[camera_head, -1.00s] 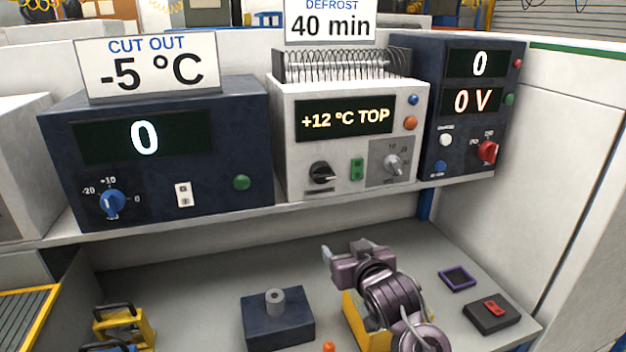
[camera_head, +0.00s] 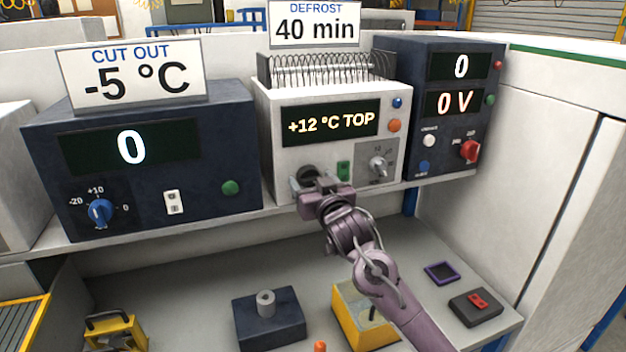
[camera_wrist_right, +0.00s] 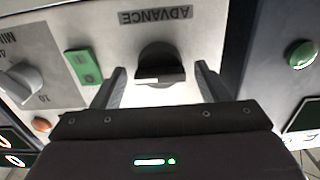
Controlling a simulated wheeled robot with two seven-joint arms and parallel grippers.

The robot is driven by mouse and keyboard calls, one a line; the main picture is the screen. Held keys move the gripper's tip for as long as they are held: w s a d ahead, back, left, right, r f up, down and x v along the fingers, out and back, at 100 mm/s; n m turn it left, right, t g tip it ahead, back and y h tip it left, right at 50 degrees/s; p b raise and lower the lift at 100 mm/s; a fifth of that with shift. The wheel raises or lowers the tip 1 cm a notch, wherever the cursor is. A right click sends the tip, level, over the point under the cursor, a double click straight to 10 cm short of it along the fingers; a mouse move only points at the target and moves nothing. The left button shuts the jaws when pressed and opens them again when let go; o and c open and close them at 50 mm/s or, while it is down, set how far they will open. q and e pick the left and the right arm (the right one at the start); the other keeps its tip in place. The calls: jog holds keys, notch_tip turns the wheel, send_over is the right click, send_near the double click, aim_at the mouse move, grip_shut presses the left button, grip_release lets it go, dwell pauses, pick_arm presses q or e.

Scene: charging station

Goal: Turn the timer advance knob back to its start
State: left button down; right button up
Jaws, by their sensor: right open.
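The timer advance knob (camera_wrist_right: 160,62) is a black round knob with a bar grip and a white mark, on the white timer box (camera_head: 270,140). The wrist view shows it upside down beside the word ADVANCE (camera_wrist_right: 156,16). My right gripper (camera_wrist_right: 160,72) is open, with one finger on each side of the knob and a gap visible on both sides. In the head view my right gripper (camera_head: 315,187) is in front of the knob and hides most of it. The timer display (camera_head: 330,123) reads +12 °C TOP. My left gripper is not in view.
A green rocker switch (camera_wrist_right: 84,66) and a grey minute dial (camera_wrist_right: 20,82) are beside the knob. A dark blue unit (camera_head: 235,150) stands at left and another (camera_head: 415,80) at right. A yellow box (camera_head: 350,310) is on the bench below my arm.

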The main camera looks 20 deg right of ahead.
jog(key=c, duration=1)
jog(key=shift+n, duration=0.3)
jog(key=n, duration=0.3)
jog(key=shift+f, duration=0.1)
jog(key=n+b, duration=0.1)
jog(key=n, duration=0.2)
jog(key=shift+n, duration=0.3)
jog(key=n+b, duration=0.1)
jog(key=n, duration=0.3)
jog(key=shift+f+n+b, duration=0.1)
jog(key=shift+n+b, duration=0.2)
jog(key=n+b, duration=0.3)
jog(key=n, duration=0.3)
jog(key=shift+a, duration=0.1)
